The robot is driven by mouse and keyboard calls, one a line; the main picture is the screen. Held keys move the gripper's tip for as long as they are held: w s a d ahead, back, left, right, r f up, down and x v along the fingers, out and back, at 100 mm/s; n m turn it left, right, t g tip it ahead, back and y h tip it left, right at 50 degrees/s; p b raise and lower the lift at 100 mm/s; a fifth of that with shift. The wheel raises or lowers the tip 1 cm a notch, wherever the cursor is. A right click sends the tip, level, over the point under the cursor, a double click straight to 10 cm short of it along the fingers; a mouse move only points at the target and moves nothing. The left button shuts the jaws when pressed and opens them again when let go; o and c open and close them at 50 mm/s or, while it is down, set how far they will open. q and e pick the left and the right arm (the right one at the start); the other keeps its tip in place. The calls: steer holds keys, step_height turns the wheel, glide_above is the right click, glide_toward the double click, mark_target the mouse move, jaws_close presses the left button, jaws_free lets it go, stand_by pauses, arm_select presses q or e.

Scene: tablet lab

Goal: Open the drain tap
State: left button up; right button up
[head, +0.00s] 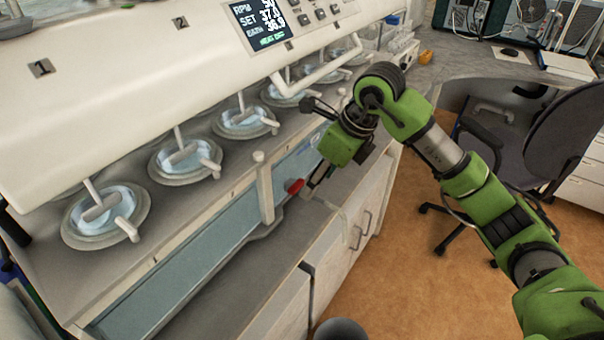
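The drain tap's red handle (295,187) shows low on the front of the dissolution bath, just right of a pale upright post. The tap's body is small and partly hidden, so I cannot tell its position. My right gripper (313,187) reaches in from the right, with its tip close beside the red handle. I cannot tell whether it touches the handle or whether its fingers are open or shut. My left gripper is not in view.
The bath (190,265) has several round vessels along its top under a white head with a display (262,22). A cabinet (345,225) stands below the tap. An office chair (560,130) stands at the right. Brown floor (430,280) is clear in front.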

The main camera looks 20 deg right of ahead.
mark_target(300, 186)
steer(key=w+a, duration=0.1)
steer(key=w+a+p, duration=0.1)
steer(key=shift+w+a+r, duration=0.1)
steer(key=shift+w+r, duration=0.05)
steer(key=shift+w, duration=0.15)
steer(key=shift+w+f, duration=0.1)
steer(key=shift+f, duration=0.65)
steer(key=shift+x, duration=0.85)
steer(key=shift+c, duration=0.4)
steer(key=c, duration=1)
